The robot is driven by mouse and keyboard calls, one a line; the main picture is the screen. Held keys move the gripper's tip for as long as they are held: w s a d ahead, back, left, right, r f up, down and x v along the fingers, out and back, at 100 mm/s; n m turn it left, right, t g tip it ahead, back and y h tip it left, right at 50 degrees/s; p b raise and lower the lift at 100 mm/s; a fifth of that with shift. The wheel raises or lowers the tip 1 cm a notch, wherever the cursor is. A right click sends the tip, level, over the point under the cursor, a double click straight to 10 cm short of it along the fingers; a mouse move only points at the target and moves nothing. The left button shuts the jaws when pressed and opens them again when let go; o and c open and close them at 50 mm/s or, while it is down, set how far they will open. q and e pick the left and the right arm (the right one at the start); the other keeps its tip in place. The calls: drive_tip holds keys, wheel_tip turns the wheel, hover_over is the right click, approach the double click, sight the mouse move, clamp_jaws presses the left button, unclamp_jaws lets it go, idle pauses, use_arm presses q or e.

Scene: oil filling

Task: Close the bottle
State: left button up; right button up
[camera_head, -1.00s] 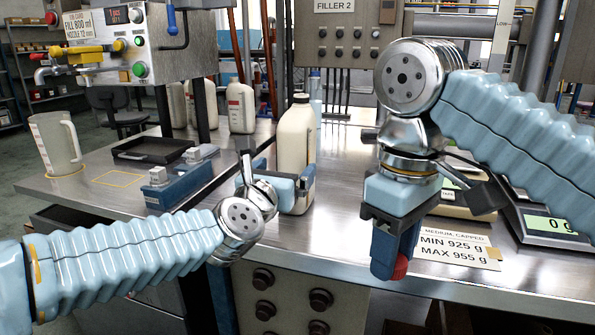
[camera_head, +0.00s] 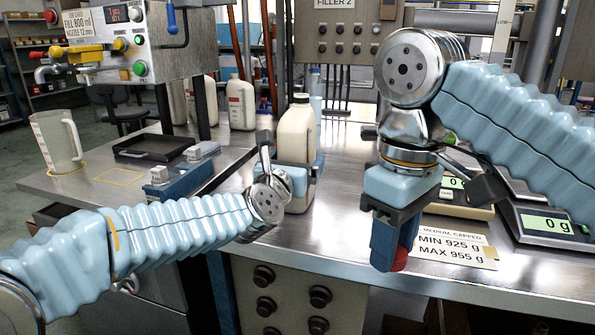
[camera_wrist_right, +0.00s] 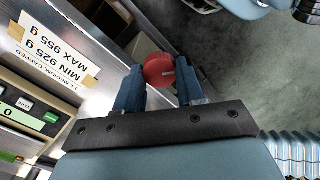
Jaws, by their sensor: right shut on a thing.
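The cream bottle (camera_head: 298,135) stands upright on the steel bench in the head view, with no red cap on its neck. My left gripper (camera_head: 296,180) is at its lower body, with a blue finger showing beside the bottle's right side. The wrist hides part of this gripper, so I cannot tell whether it grips the bottle. My right gripper (camera_head: 393,258) points down, right of the bottle and near the bench's front edge. It is shut on a red cap (camera_head: 400,259). The right wrist view shows the cap (camera_wrist_right: 158,69) between the blue fingertips.
Two scales (camera_head: 549,224) stand at the right, near a weight label (camera_head: 456,245). A black tray (camera_head: 153,148), a blue block-like fixture (camera_head: 181,181) and a clear jug (camera_head: 57,142) are at the left. Other cream bottles (camera_head: 240,104) stand behind. The bench between bottle and label is clear.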

use_arm(q)
drive_tip(key=c, duration=1.6)
drive_tip(key=shift+r, duration=0.1)
drive_tip(key=shift+c, duration=0.6)
drive_tip(key=shift+r, duration=0.2)
